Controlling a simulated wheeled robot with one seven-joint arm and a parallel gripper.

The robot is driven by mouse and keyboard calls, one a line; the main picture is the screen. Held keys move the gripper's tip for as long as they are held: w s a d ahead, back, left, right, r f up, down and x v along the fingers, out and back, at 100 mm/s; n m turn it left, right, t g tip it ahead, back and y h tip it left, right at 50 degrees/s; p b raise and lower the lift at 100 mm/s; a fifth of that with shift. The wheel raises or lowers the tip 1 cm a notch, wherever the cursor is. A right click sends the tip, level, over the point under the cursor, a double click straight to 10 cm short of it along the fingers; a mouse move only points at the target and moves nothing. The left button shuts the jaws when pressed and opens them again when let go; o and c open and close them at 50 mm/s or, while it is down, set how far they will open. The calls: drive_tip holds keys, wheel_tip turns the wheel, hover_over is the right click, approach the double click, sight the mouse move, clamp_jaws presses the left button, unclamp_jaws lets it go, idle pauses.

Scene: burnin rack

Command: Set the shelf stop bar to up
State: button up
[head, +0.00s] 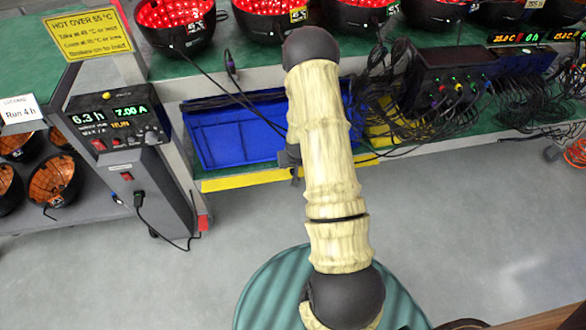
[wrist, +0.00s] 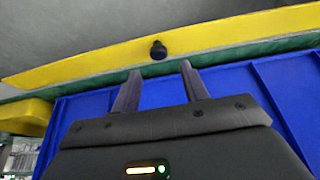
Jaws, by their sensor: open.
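The shelf stop bar (head: 245,180) is a long yellow strip along the front edge of the lower shelf, below the front of a blue bin (head: 235,135). It appears lowered, with the bin's front clear above it. In the wrist view the yellow bar (wrist: 225,36) crosses the top, with a round black knob (wrist: 158,50) on it. My gripper (wrist: 159,70) is open and empty. Its two fingers point at the knob, which shows just beyond and between the fingertips, apart from them. In the head view my arm hides part of the bar and the knob, and most of the gripper.
Black cables hang from the units (head: 455,80) at the right, close to my arm. A grey power unit (head: 125,150) with lit displays stands at the left. Bowls with red lights line the upper shelf. The grey floor (head: 470,220) in front is mostly clear.

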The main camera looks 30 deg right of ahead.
sight(293, 170)
drive_tip(key=x, duration=0.3)
drive_tip(key=shift+f+b, duration=0.1)
drive_tip(key=shift+b, duration=0.2)
drive_tip(key=shift+w, duration=0.1)
clamp_jaws()
idle(0.9)
unclamp_jaws()
